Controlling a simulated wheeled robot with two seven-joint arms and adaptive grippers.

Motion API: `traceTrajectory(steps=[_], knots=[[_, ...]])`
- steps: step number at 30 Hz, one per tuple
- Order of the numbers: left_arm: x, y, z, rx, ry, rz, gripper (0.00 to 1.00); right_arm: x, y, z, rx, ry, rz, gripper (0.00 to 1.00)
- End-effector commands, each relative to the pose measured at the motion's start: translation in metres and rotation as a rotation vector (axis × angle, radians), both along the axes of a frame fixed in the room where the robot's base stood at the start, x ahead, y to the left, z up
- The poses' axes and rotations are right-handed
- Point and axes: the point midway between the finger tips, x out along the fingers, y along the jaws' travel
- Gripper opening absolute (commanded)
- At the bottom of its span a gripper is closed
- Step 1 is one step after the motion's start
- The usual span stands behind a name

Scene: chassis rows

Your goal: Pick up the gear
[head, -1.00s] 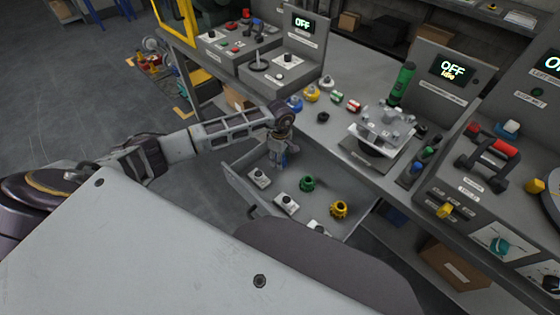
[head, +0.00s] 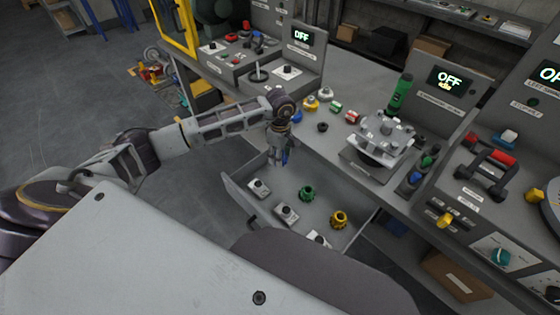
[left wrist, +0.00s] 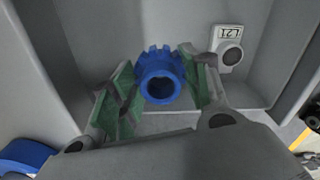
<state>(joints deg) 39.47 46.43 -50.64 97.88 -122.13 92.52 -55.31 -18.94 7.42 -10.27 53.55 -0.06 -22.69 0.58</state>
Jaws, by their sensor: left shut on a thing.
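A blue gear (left wrist: 160,70) sits between the green finger pads of my left gripper (left wrist: 158,84) in the left wrist view, with its toothed rim and bore facing the camera. The pads are shut on its sides. In the head view my left gripper (head: 278,157) points down over the far left part of the open drawer (head: 232,192), with a bit of blue showing at its fingers. A green gear (head: 306,193) and a yellow gear (head: 339,219) stand in the drawer. My right gripper is not in view.
Small grey fixtures with dark knobs (head: 287,212) line the drawer's near side. Blue, yellow, green and red parts lie on the grey bench (head: 330,97) behind it. A plate fixture (head: 383,137) and a green bottle (head: 400,94) stand to the right.

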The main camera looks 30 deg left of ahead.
Motion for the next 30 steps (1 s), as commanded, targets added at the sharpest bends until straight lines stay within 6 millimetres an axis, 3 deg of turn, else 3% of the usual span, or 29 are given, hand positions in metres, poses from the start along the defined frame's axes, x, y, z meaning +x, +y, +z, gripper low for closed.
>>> traceTrajectory(steps=[7,30], knots=[[0.0,0.0,0.02,0.0,-0.001,0.0,0.14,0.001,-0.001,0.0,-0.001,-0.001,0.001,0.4],[0.0,0.0,0.021,-0.001,-0.001,-0.034,0.14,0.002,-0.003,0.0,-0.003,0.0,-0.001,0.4]])
